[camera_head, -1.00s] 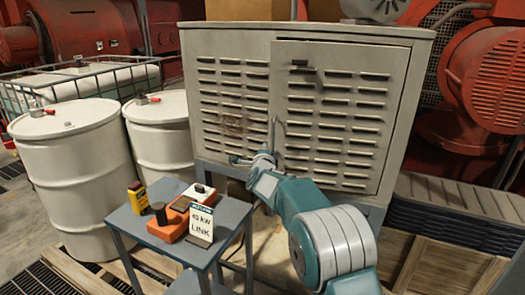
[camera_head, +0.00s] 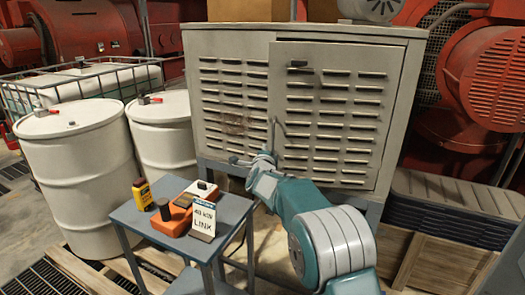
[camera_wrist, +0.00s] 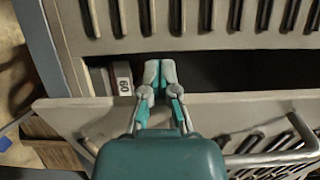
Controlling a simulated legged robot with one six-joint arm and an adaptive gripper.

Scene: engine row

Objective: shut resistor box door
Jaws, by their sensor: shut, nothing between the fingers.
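The resistor box (camera_head: 232,105) is a large grey cabinet with rows of louvre slots. Its door (camera_head: 345,110) is the right front panel, with a bar handle (camera_head: 280,136) near its left edge. In the wrist view the door (camera_wrist: 205,110) stands slightly ajar, with a dark gap (camera_wrist: 215,75) between it and the fixed panel. The handle (camera_wrist: 270,152) shows at lower right there. My gripper (camera_wrist: 160,70) is shut and empty, its fingertips over the gap. In the head view it is by the door's lower left edge; its fingertips are hard to make out. Contact cannot be told.
A small blue-grey table (camera_head: 140,214) with an orange device (camera_head: 174,218) and a LINK sign (camera_head: 203,220) stands left of my arm.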

